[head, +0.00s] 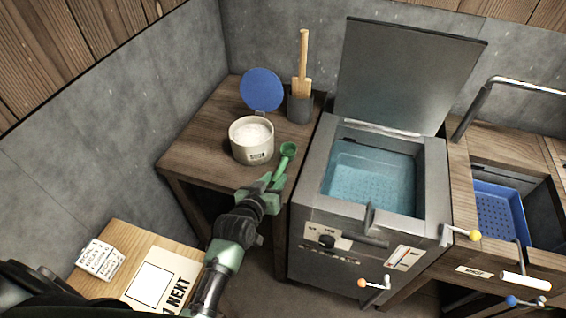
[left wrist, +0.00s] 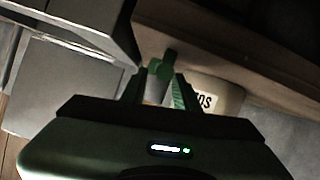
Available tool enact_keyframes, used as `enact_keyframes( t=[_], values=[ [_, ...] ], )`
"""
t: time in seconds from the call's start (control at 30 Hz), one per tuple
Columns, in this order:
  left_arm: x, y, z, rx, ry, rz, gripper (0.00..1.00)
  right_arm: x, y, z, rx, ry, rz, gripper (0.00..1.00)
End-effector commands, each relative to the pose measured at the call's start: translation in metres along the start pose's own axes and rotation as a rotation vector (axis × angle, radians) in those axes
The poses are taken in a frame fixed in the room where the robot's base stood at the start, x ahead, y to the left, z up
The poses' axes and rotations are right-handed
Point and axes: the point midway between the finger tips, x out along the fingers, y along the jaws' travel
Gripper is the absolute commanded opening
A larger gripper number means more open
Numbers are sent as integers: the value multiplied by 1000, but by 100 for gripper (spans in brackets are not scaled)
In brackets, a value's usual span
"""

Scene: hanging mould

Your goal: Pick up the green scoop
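The green scoop (head: 287,151) is at the front right edge of the wooden side table, its round bowl up and its handle pointing down towards my left gripper. My left gripper (head: 268,184) is at the handle, just off the table edge. In the left wrist view the green scoop (left wrist: 161,69) shows between the tips of the left gripper (left wrist: 160,82). The fingers are apart, with a pale gap between them, and I see no clear grip. Part of the handle is hidden by the fingers. My right gripper is out of view.
A tub of white powder (head: 252,141) stands just behind the scoop, with a blue round lid (head: 262,90) and a grey holder (head: 300,107) with a wooden paddle. The open water tank (head: 330,215) is close on the right. A lower board (head: 120,250) holds cards.

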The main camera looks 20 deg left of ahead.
Motion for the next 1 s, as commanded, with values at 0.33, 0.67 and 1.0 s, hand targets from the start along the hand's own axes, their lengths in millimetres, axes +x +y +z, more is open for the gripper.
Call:
enact_keyframes(
  t=[0.33, 0.67, 1.0],
  values=[
    [41, -3, 0, 2, 0, -1, 31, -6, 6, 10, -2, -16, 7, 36],
    [42, -3, 0, 1, 0, -1, 6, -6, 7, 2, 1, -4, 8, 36],
    [42, -3, 0, 1, 0, -1, 0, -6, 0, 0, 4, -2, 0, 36]
  ],
)
